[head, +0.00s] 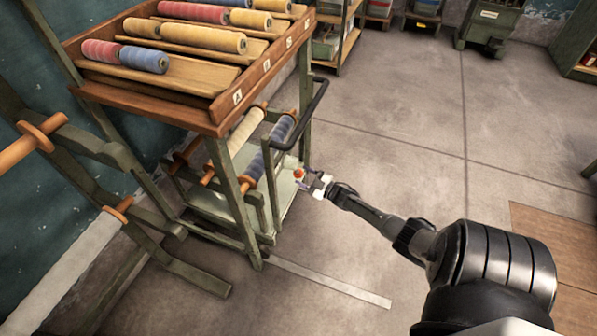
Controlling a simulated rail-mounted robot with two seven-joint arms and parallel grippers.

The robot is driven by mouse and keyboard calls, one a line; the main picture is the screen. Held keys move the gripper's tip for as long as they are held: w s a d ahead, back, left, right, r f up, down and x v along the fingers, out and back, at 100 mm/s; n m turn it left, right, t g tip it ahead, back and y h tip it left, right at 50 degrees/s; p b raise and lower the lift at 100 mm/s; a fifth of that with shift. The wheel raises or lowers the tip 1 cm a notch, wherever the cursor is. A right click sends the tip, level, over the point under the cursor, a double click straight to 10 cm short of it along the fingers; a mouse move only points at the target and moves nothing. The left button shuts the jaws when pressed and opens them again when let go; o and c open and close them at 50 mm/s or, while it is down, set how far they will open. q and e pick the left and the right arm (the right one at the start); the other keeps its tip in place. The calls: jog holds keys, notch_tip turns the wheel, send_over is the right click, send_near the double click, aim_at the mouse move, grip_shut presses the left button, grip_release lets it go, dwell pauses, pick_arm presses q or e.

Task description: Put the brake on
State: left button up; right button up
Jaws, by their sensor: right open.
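A green-framed cart (232,200) with a wooden top tray stands at left centre. A small orange-red knob (298,173) shows near its right side, low by a corner post. It may be the brake's handle, but its lever and the wheels cannot be made out. My right gripper (306,183) reaches in from the right. Its jaws are open, with the fingertips close beside the knob. I cannot tell whether they touch it or straddle it. My left gripper is not in view.
A dark push handle (302,118) juts from the cart above my right gripper. Yarn spools (195,37) lie in the top tray, and others hang below. A rack with wooden pegs (42,135) stands at left. The floor (400,130) to the right is clear.

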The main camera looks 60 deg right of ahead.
jog(key=s+f+p, duration=0.1)
jog(key=s+p, duration=0.2)
jog(key=s, duration=0.8)
jog(key=shift+a+f, duration=0.3)
jog(key=shift+a, duration=0.1)
